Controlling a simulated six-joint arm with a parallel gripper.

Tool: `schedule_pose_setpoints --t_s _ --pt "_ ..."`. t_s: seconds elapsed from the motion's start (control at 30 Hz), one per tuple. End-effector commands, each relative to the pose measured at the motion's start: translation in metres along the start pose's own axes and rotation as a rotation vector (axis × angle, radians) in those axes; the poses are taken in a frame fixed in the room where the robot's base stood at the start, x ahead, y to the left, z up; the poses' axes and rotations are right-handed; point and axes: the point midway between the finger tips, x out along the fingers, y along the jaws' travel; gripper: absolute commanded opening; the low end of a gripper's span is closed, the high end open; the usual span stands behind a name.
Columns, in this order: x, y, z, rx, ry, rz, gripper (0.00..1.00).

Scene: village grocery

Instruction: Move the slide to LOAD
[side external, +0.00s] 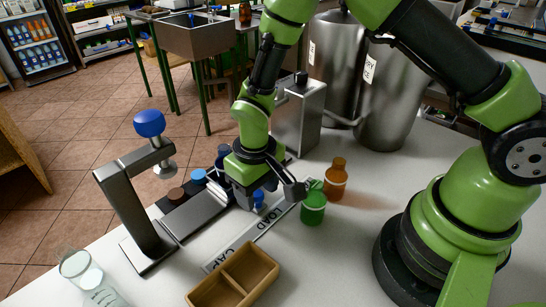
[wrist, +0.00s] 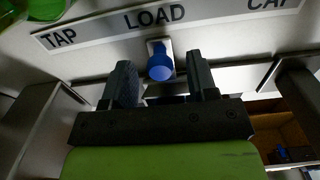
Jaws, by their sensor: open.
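The slide's small blue knob (wrist: 160,66) stands on a pale metal tab in the wrist view. It is level with the word LOAD on the label strip (wrist: 100,28), between TAP and CAP. My gripper (wrist: 161,82) is open, its two dark fingers apart on either side of the knob's line, with no contact visible. In the side view the knob (side external: 259,198) shows just below my gripper (side external: 268,190), beside the label strip (side external: 245,238). The grey metal track (side external: 190,215) runs left toward the press; my gripper hides part of the slide.
A press with a blue top knob (side external: 149,123) stands left. A green jar (side external: 313,207) and an orange bottle (side external: 335,180) stand close right of my gripper. A wooden tray (side external: 262,268) and a clear glass (side external: 76,263) are in front. A metal box (side external: 300,115) stands behind.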

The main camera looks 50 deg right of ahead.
Motion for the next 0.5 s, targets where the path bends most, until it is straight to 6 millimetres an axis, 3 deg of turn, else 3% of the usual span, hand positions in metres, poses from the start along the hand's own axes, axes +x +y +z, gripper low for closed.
schedule_pose_setpoints --t_s 0.5 --pt "-0.054 0.0 -0.001 0.0 0.002 -0.001 0.53"
